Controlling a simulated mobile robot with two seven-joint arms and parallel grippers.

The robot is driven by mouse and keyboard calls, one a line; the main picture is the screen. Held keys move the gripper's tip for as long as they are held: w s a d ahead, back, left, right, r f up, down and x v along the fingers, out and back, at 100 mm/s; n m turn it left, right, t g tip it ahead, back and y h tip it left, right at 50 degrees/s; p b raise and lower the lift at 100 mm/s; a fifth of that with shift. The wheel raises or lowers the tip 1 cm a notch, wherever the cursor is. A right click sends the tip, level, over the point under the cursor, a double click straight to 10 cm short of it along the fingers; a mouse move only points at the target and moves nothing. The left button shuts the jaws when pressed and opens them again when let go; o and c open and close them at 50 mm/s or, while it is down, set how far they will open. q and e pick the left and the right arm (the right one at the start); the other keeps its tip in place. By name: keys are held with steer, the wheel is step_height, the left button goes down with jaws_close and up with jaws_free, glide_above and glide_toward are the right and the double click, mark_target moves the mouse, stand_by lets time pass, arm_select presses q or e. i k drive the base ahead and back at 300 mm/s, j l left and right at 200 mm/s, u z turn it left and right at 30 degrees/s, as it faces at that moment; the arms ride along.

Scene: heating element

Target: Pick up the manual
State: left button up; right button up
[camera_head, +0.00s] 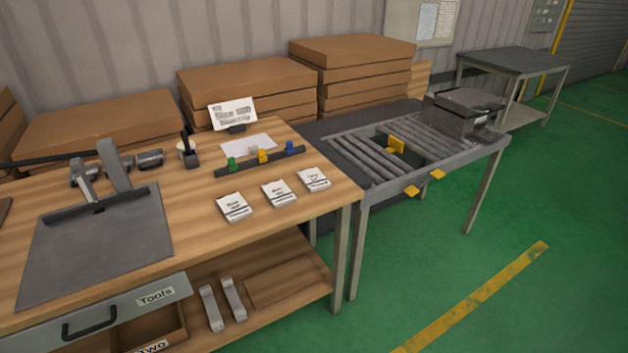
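No object is clearly readable as the manual. Three small white printed packets or booklets lie in a row on the wooden workbench: a left one (235,206), a middle one (279,193) and a right one (313,179). A white printed card (233,114) stands tilted on a dark holder at the back of the bench. A flat white sheet (249,146) lies in front of it. Their print is too small to read. Neither of my grippers is in view.
A dark rail with green, yellow and blue pieces (262,157) lies behind the packets. A grey mat (98,245) covers the bench's left, with grey parts at its back edge. A roller conveyor (440,155) stands at right. Cardboard stacks (352,62) line the wall. Green floor is clear.

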mark_target(313, 179)
steer(key=i+l, duration=0.2)
steer(key=i, duration=0.45)
steer(key=i+l+z, duration=0.15)
steer(key=i, duration=0.45)
